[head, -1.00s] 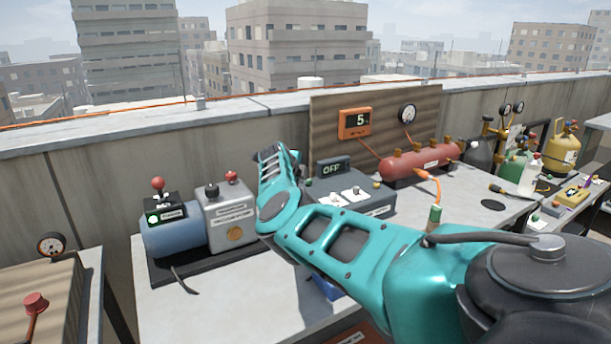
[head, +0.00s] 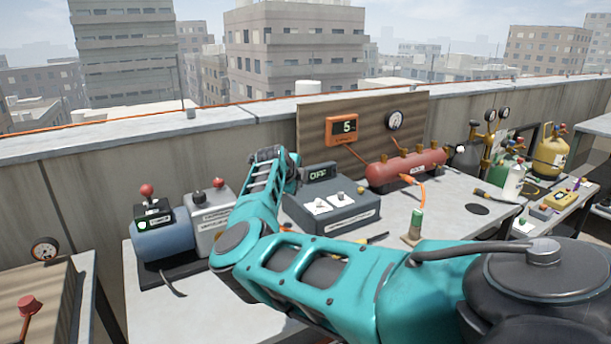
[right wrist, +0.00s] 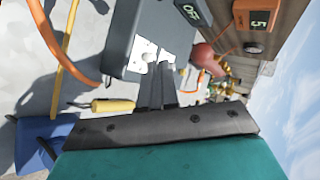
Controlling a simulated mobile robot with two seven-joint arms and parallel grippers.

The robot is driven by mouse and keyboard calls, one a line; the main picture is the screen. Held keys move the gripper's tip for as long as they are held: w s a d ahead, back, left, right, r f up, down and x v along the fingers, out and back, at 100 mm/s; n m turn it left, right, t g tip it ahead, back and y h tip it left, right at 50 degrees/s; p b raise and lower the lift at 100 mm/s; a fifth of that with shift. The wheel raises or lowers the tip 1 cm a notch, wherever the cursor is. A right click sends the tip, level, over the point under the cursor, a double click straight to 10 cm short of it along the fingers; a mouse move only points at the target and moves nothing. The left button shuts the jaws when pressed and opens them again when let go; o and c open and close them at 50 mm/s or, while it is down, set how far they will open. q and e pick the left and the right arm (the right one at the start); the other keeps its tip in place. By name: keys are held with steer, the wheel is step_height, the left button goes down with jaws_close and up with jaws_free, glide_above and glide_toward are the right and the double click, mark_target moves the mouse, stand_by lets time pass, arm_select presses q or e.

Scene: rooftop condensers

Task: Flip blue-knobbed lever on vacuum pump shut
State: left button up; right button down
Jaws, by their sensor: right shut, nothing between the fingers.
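A pump-like unit, a blue cylinder (head: 166,242) with a grey box (head: 205,212) beside it, stands at the left of the bench. Red knobs stand on top, one on the cylinder's switch block (head: 153,212) and one on the grey box, which also has a black knob. I see no blue knob; my right arm covers part of the box. My right arm reaches over the bench to the right of the unit. In the right wrist view my right gripper (right wrist: 165,75) is shut and empty, by the white switch plates of a grey control box (right wrist: 160,38). My left gripper is out of view.
The control box (head: 340,218) with an OFF display stands right of my arm. Behind are an orange readout (head: 342,130) and a red tank (head: 405,168). A yellow-handled tool (right wrist: 112,105) lies close by. Gas cylinders stand far right; the bench front is partly covered.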

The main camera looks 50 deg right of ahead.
steer(key=s+r, duration=0.1)
steer(key=s, duration=0.1)
steer(key=s+a+r, duration=0.1)
steer(key=s+r, duration=0.1)
steer(key=shift+a+r, duration=0.1)
steer(key=shift+a, duration=0.05)
stand_by(0.7)
